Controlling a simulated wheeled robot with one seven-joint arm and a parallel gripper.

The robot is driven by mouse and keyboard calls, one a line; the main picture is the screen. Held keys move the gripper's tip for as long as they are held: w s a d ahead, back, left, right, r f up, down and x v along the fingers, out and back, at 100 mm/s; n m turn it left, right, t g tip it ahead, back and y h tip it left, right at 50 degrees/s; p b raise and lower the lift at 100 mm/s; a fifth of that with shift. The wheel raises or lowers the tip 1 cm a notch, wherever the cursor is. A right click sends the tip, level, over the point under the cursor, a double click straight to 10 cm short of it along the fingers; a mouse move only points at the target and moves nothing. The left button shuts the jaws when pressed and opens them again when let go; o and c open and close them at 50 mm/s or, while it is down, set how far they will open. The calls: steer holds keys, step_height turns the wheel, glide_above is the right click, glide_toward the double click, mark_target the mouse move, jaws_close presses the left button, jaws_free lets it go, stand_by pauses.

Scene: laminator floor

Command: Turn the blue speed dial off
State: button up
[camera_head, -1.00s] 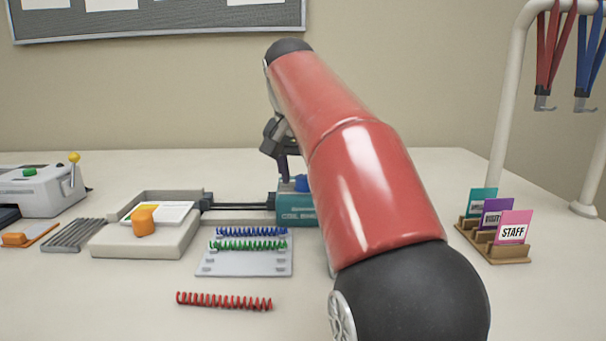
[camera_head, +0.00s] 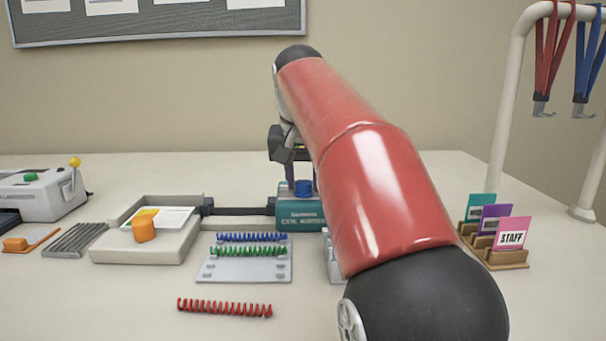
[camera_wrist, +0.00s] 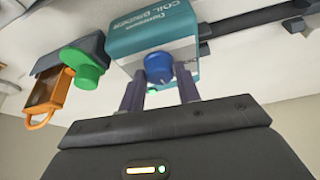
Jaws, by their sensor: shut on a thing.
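The blue speed dial (camera_head: 303,188) stands on top of the teal coil binder (camera_head: 300,211) in the head view. In the wrist view the dial (camera_wrist: 157,67) shows round and blue on the binder (camera_wrist: 140,38). My gripper (camera_wrist: 161,80) has one finger on each side of the dial and is shut on it. In the head view my gripper (camera_head: 300,176) comes down over the dial from above. My red arm hides the binder's right side there. The dial's pointer mark cannot be made out.
A green knob (camera_wrist: 86,65) and an orange tray (camera_wrist: 44,97) lie beside the binder in the wrist view. A plate of blue and green coils (camera_head: 244,272) and a loose red coil (camera_head: 224,307) lie in front. A badge holder (camera_head: 495,255) stands right.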

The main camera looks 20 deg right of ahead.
steer(key=n, duration=0.2)
steer(key=n+y+p, duration=0.1)
steer(key=n, duration=0.1)
steer(key=shift+d+t+y+p, duration=0.2)
steer(key=shift+t+y+p, duration=0.1)
steer(key=shift+t, duration=0.1)
steer(key=n+y, duration=0.1)
steer(key=n, duration=0.2)
steer(key=n+y, duration=0.1)
steer(key=n, duration=0.2)
steer(key=shift+d, duration=0.1)
steer(key=o, duration=1)
steer(key=shift+c, duration=0.2)
steer(key=v, duration=0.7)
steer(key=shift+r, duration=0.4)
steer(key=shift+d+g, duration=0.1)
steer(key=shift+g, duration=0.2)
